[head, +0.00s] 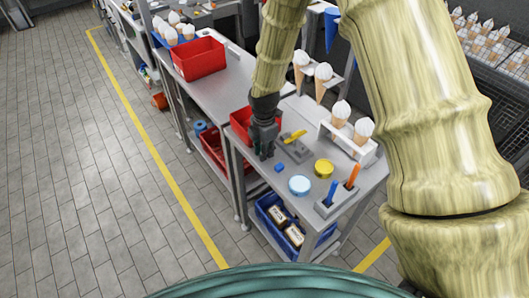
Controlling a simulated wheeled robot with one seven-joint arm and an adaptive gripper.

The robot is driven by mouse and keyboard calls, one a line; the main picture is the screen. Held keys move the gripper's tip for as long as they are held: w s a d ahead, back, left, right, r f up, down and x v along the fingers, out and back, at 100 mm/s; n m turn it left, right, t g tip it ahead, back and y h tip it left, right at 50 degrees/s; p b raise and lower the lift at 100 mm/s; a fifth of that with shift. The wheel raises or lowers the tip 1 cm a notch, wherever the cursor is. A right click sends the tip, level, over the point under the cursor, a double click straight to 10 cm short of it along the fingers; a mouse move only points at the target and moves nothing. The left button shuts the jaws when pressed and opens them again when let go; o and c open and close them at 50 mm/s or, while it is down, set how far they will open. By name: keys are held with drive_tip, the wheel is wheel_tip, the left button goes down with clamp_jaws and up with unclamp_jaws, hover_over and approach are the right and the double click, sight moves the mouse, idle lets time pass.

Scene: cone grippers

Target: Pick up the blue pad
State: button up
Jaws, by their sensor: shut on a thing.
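My gripper (264,152) hangs over the near table, pointing down, close to the table's left edge. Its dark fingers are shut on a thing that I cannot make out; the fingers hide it. A small blue block (279,168), which may be the blue pad, shows just below and right of the fingertips. It seems apart from them, though the view is too small to be sure. A round light-blue tin or disc (300,185) lies further right on the table.
A yellow tin (324,168), a grey block with a yellow piece (294,136) and a holder (338,198) with blue and orange handles share the table. A white rack (349,138) holds cones at its back. A red bin (241,122) stands behind my gripper.

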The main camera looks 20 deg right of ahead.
drive_tip(key=shift+r, duration=0.3)
drive_tip(key=shift+r+b, duration=0.65)
drive_tip(key=shift+r, duration=0.2)
drive_tip(key=s+a+r+b, duration=0.25)
drive_tip(key=s+b, duration=0.25)
drive_tip(key=s, duration=1)
drive_tip(key=shift+s+a+r+p, duration=0.1)
drive_tip(key=shift+s+r+p, duration=0.1)
drive_tip(key=shift+r+p, duration=1)
drive_tip(key=shift+s+r+p, duration=0.2)
drive_tip(key=shift+r+p, duration=0.8)
drive_tip(key=shift+p, duration=0.35)
